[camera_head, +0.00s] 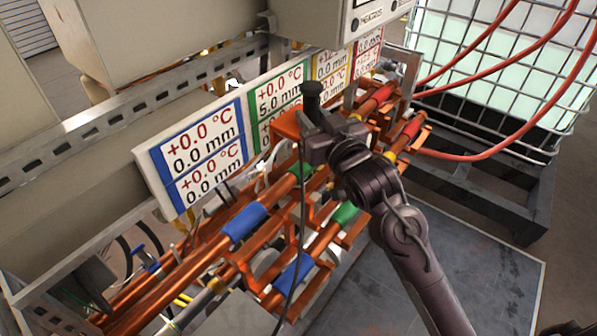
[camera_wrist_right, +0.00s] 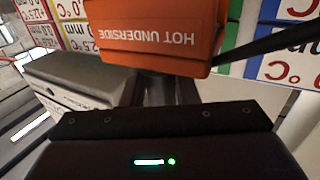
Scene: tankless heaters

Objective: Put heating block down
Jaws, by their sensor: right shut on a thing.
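The heating block (camera_wrist_right: 155,32) is an orange block marked "HOT UNDERSIDE" at the top of the right wrist view. My right gripper (camera_wrist_right: 160,90) is shut on it. In the head view the orange heating block (camera_head: 286,125) shows at the left of my right gripper (camera_head: 315,140), in front of the display panel and above the copper pipes. The gripper hides part of it. A thin dark cable hangs down beside the gripper. I cannot tell whether the block touches anything below. My left gripper is not in view.
Copper pipes (camera_head: 190,262) with blue, green, red and yellow bands run along the metal frame. A display panel (camera_head: 146,163) with temperature and millimetre readings stands behind them. A caged white tank (camera_head: 480,65) with red hoses is at the back right. Dark floor plate (camera_head: 480,290) is clear.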

